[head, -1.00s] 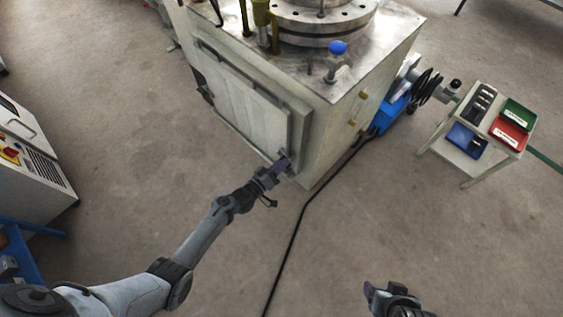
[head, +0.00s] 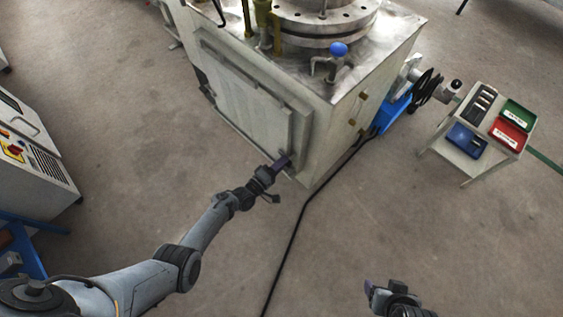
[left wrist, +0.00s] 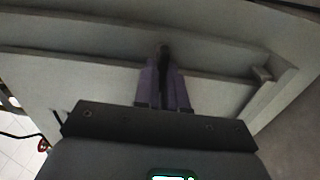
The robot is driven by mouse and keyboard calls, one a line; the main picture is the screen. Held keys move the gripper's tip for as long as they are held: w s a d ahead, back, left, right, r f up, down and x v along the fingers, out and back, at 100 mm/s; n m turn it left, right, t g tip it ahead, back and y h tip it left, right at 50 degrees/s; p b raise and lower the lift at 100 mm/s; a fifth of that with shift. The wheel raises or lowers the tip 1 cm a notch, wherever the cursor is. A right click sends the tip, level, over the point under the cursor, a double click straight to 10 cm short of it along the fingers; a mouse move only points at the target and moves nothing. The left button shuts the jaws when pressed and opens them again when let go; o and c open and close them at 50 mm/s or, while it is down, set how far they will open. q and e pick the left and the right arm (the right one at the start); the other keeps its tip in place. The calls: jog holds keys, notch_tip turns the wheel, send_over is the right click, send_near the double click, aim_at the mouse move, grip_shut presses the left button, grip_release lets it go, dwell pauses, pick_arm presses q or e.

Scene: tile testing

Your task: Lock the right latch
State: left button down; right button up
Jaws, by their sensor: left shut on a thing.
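The machine's pale door (head: 250,105) stands against its cabinet front, and whether it is fully closed is hard to tell. My left gripper (head: 283,161) is at the door's lower right edge. Its purple fingers (left wrist: 164,88) are shut on a small dark piece, which looks like the right latch (left wrist: 164,52), in the left wrist view. The fingers hide most of the latch, so its angle cannot be read. My right gripper (head: 370,289) is at the bottom of the head view, away from the machine, and its jaw opening is unclear.
A blue-knobbed valve (head: 338,50) stands on the machine's top. A black cable (head: 300,218) runs over the floor. A small table (head: 450,152) with coloured trays is at the right. A control cabinet (head: 30,150) is at the left.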

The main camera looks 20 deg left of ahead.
dwell(0.6)
pick_arm(q)
jog(key=c, duration=1.2)
grip_release()
jog(key=p+v, duration=0.4)
jog(key=v, duration=0.7)
